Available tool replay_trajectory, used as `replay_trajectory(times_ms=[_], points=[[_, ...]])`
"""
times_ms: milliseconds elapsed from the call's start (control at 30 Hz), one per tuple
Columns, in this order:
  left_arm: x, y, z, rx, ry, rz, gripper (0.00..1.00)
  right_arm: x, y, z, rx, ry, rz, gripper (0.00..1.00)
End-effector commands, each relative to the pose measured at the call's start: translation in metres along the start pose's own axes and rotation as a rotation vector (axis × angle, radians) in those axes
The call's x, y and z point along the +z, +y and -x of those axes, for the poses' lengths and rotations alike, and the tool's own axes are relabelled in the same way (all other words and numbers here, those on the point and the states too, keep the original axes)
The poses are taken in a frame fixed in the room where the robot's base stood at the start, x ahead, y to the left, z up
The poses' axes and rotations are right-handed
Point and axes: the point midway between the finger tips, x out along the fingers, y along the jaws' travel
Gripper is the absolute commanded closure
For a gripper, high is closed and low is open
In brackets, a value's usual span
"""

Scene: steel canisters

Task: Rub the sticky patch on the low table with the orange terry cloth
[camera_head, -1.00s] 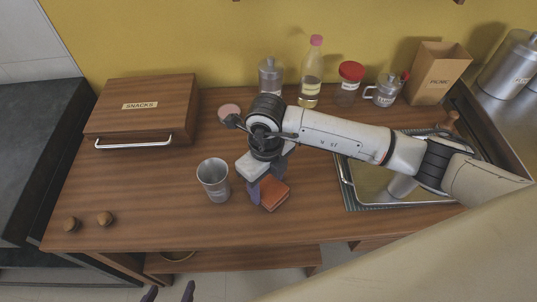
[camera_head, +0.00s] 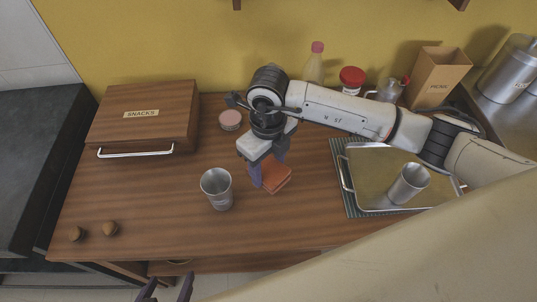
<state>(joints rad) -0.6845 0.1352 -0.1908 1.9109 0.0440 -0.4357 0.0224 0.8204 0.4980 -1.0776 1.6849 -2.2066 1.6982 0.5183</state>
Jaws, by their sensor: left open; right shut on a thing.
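The orange terry cloth (camera_head: 277,183) is a folded pad near the middle of the brown wooden table (camera_head: 145,190). My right gripper (camera_head: 266,172) reaches in from the right and points down, shut on the cloth. The cloth is at or just above the tabletop; I cannot tell if it touches. No sticky patch can be made out; the cloth and arm hide part of the wood. My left gripper (camera_head: 166,289) shows only its dark fingertips at the bottom edge, open and empty, in front of the table.
A steel cup (camera_head: 217,190) stands close left of the cloth. A tray (camera_head: 365,170) with another metal cup (camera_head: 409,184) lies on the right. A snacks box (camera_head: 145,115), pink-lidded tin (camera_head: 230,120), bottle and jars line the back. Two wooden knobs (camera_head: 92,231) sit front left.

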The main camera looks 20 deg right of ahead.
Motion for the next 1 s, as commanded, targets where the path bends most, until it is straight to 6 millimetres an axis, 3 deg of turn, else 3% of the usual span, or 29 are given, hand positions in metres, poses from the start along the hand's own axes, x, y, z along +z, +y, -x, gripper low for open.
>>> replay_trajectory(times_ms=[233,867,1000], points=[[-0.009,0.001,0.012,0.000,-0.004,0.000,0.35,0.000,0.001,0.023,0.000,0.001,0.002,0.69],[-0.008,0.001,0.012,0.000,-0.007,0.000,0.35,0.001,0.001,0.025,0.000,0.000,0.007,0.69],[-0.008,0.001,0.012,0.000,-0.007,0.000,0.35,0.000,-0.002,0.033,0.000,-0.006,0.106,0.69]])
